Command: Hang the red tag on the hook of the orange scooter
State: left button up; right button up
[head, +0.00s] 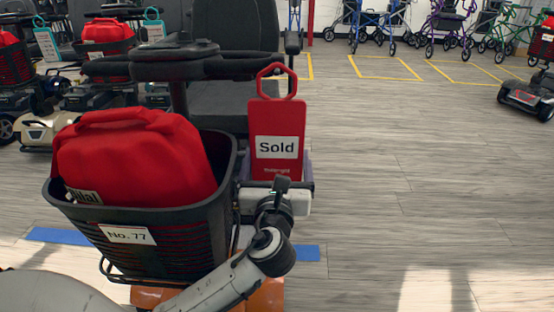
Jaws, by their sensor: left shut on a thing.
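The red tag (274,117) reads "Sold" and stands upright with its handle loop at the top. My left gripper (281,183) is shut on the tag's lower edge, to the right of the basket. The orange scooter shows orange bodywork (264,296) low down, with a dark seat and black handlebar (172,66) above. The tag's loop overlaps the right end of the handlebar in the picture; I cannot tell whether they touch. I cannot make out the hook clearly. My right gripper is out of view.
A black basket (222,215) marked "No. 77" holds a red bag (135,160) on the scooter's front. Other scooters with blue-green tags (47,44) stand at the left. Walkers (380,22) line the back. A scooter (530,95) stands far right. The floor at the right is clear.

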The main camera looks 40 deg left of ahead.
pick_arm(q)
jog(key=o, duration=0.7)
